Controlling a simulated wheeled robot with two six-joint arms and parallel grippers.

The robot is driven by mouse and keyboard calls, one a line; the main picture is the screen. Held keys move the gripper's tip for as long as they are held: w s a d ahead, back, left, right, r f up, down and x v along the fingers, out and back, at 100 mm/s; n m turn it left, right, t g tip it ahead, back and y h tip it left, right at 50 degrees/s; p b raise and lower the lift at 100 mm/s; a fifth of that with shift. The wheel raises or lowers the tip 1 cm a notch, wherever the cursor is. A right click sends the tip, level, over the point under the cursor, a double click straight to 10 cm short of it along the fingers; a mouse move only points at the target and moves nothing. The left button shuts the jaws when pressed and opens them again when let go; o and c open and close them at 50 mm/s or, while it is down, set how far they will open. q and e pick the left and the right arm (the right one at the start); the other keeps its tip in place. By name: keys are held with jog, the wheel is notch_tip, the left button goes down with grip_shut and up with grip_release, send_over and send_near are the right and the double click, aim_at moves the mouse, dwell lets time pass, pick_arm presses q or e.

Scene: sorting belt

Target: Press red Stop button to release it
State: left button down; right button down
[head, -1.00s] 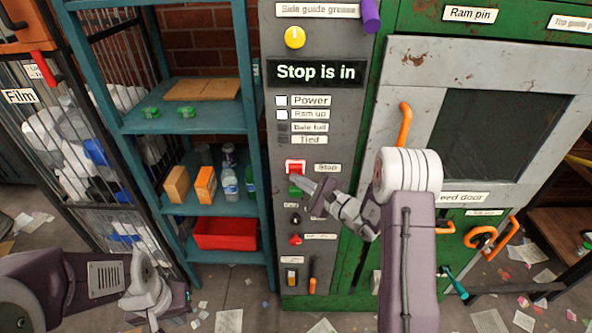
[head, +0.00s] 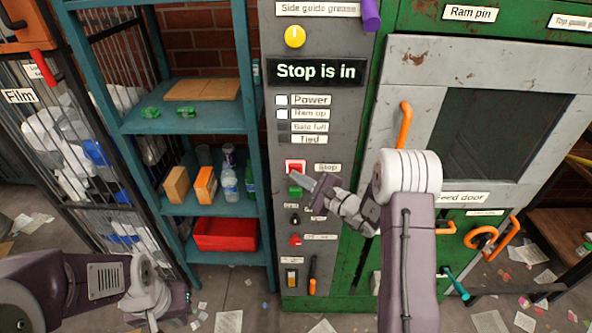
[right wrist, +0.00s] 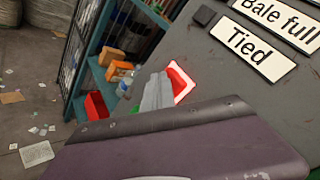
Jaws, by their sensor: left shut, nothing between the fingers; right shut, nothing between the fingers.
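The red Stop button (head: 296,164) sits on the grey control panel (head: 335,235), left of its "Stop" label (head: 327,168). The display (head: 315,72) above reads "Stop is in". My right gripper (head: 294,175) is shut and empty, its tips at the lower edge of the button in the head view. In the right wrist view the red button (right wrist: 181,80) shows just beyond the shut fingertips (right wrist: 157,92), which partly hide it. I cannot tell whether they touch. My left gripper (head: 165,316) is low at the left, shut and empty, away from the panel.
A green button (head: 295,190) lies just below the red one, with a dark knob (head: 295,219) and a red control (head: 295,239) lower down. A teal shelf (head: 190,122) stands left of the panel. The feed door (head: 460,197) with orange handles is at the right.

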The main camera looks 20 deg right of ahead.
jog(key=shift+s+a+b, duration=0.25)
jog(key=shift+s+b, duration=0.2)
jog(key=shift+s, duration=0.55)
jog(key=s+b, duration=0.1)
jog(key=s, duration=0.1)
jog(key=s+a+b, duration=0.1)
jog(key=s, duration=0.2)
jog(key=shift+s+a+b, duration=0.35)
jog(key=shift+b, duration=0.05)
